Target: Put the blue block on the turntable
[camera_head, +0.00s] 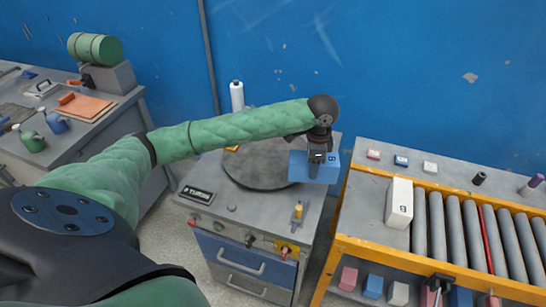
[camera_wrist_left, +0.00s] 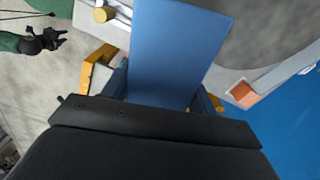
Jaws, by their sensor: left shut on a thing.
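The blue block (camera_head: 299,167) is held in the jaws of my left gripper (camera_head: 317,160), which reaches down from above. It fills the middle of the left wrist view (camera_wrist_left: 175,50). The turntable (camera_head: 255,170) is a dark grey round disc on top of a grey cabinet. The block overlaps the disc's right edge in the head view and hides part of it; the height between them is hard to judge. A dark gripper on a green arm, my right gripper (camera_wrist_left: 58,39), shows at the upper left of the left wrist view, its fingers apart and empty.
The cabinet (camera_head: 205,172) carries a white bottle (camera_head: 237,96) behind the disc and knobs along its front. A roller conveyor (camera_head: 460,230) with a white box (camera_head: 399,203) stands at the right. A bench (camera_head: 105,112) with tools stands at the left. A blue wall closes the back.

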